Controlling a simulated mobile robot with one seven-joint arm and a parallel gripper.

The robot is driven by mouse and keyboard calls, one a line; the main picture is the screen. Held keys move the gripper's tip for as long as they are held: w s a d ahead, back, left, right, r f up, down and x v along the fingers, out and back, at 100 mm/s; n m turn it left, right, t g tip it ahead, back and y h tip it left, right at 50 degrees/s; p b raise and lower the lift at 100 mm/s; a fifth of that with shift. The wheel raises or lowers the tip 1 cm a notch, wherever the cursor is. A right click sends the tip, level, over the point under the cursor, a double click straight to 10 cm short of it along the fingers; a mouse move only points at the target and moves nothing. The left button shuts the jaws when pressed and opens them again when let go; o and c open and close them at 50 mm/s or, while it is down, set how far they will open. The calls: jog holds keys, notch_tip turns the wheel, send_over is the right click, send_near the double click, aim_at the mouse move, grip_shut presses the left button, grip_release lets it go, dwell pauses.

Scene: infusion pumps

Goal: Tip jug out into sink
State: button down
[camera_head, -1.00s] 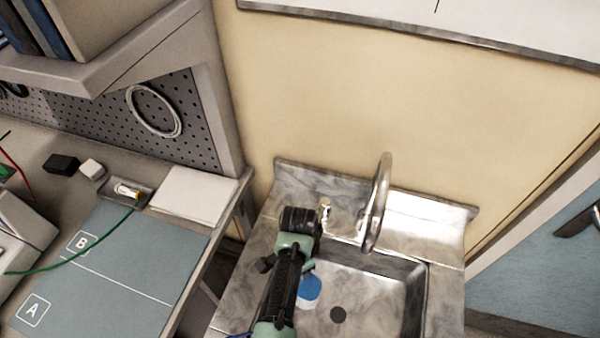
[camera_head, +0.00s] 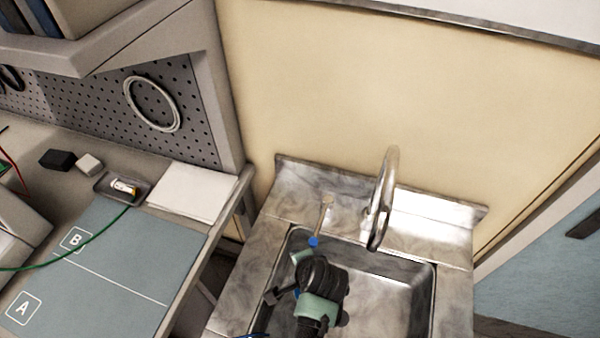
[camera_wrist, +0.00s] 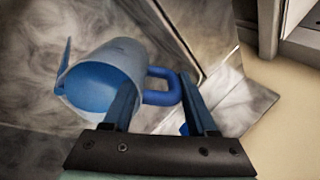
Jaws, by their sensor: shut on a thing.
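The jug (camera_wrist: 112,72) is pale outside and blue inside, with a spout and a blue handle (camera_wrist: 162,88). My gripper (camera_wrist: 165,82) is shut on the handle in the wrist view. The jug's open mouth faces the lower left of that view, and I see no contents clearly. In the head view my wrist (camera_head: 320,285) is over the left part of the sink (camera_head: 385,290). Only small blue bits show around it there; the jug's body is hidden.
A curved metal tap (camera_head: 384,200) stands at the back of the sink, right of my wrist. A small spout-like fitting (camera_head: 326,212) stands left of it. A workbench with a blue-grey mat (camera_head: 110,265) and a white sheet (camera_head: 192,190) lies to the left.

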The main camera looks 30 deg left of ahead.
jog(key=shift+s+d+r+t+y+b, duration=0.2)
jog(key=shift+t+y+b, duration=0.4)
jog(key=shift+b, duration=0.55)
jog(key=shift+r+y+b, duration=0.1)
jog(key=shift+y+b, duration=0.2)
jog(key=shift+b, duration=0.3)
jog(key=b, duration=0.2)
jog(key=t+y+b, duration=0.1)
jog(key=b, duration=0.1)
jog(key=shift+d+r+y, duration=0.15)
jog(key=shift+r+y, duration=0.15)
jog(key=shift+r, duration=0.1)
jog(key=t+y+b, duration=0.1)
jog(key=b, duration=0.1)
jog(key=s+d+r+t+y+b, duration=0.1)
jog(key=b, duration=0.1)
jog(key=shift+d+b, duration=0.1)
jog(key=shift+b, duration=0.3)
jog(key=b, duration=0.1)
jog(key=y+b, duration=0.1)
jog(key=shift+s+d+r+t+b, duration=0.15)
jog(key=shift+d+r+t+b, duration=0.15)
jog(key=shift+b, duration=0.1)
jog(key=shift+s+d+r+y+b, duration=0.2)
jog(key=shift+y+b, duration=0.3)
jog(key=shift+b, duration=0.4)
jog(key=shift+d+r+t+y+b, duration=0.1)
jog(key=shift+t+y+b, duration=0.25)
jog(key=shift+b, duration=0.5)
